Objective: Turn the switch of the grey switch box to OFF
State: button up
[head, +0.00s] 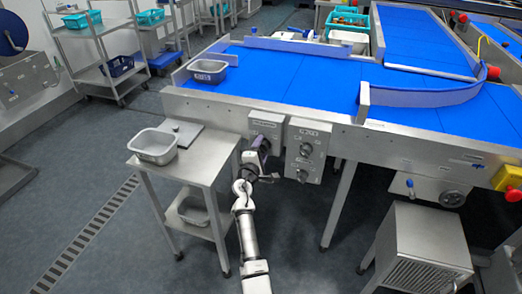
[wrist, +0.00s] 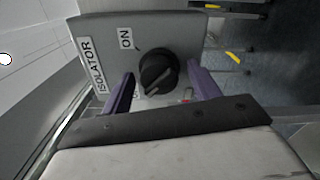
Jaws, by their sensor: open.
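The grey switch box (wrist: 190,28) fills the top of the wrist view, with ISOLATOR and ON labels. Its black rotary knob (wrist: 158,72) sits between my two purple fingers. Another label beside the left finger is mostly hidden. I cannot tell for certain which label the knob points to. My gripper (wrist: 163,80) is open, one finger on each side of the knob; contact is not clear. In the head view my gripper (head: 264,147) is at the front of the left box (head: 265,121) under the conveyor edge, covering its lower part.
A second grey box with knobs (head: 307,150) hangs just right of my gripper. A steel side table (head: 205,160) with a grey tub (head: 153,147) stands to the left. The blue conveyor (head: 290,75) lies above and behind. A louvred steel cabinet (head: 425,250) stands at the lower right.

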jog(key=shift+s, duration=0.1)
jog(key=b+v, duration=0.1)
jog(key=v, duration=1.2)
jog(key=shift+s, duration=0.3)
jog(key=shift+a+r, duration=0.1)
